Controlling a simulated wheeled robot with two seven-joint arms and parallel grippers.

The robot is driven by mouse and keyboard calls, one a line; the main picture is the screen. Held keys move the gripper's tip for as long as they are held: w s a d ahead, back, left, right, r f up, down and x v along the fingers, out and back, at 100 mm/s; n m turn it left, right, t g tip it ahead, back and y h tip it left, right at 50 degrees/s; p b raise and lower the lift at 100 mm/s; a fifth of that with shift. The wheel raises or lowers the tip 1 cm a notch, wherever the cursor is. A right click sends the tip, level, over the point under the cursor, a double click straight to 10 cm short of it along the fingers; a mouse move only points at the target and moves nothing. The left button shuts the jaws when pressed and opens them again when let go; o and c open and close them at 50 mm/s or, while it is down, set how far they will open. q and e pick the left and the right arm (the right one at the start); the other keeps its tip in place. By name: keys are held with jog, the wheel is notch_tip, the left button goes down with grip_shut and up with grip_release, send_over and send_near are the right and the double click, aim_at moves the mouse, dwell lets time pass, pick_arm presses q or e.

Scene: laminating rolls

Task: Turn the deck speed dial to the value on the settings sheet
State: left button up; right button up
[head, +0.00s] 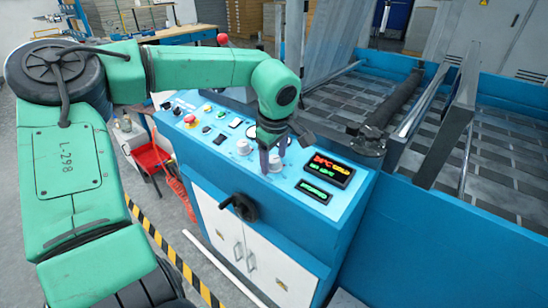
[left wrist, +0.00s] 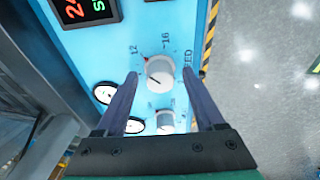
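In the left wrist view the two fingers of my left gripper (left wrist: 159,76) are apart, one on each side of the knob. I cannot tell whether they touch it. My right gripper is not in view. I cannot make out a settings sheet.
A second white knob (head: 243,147) stands on the panel to the left. Lit displays (head: 326,168) lie to the right. A red button (head: 190,119) and several small controls are farther left. A black crank (head: 240,206) sticks out of the cabinet front.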

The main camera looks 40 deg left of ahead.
pick_arm(q)
jog(key=v, duration=1.4)
jog(key=shift+r, duration=0.3)
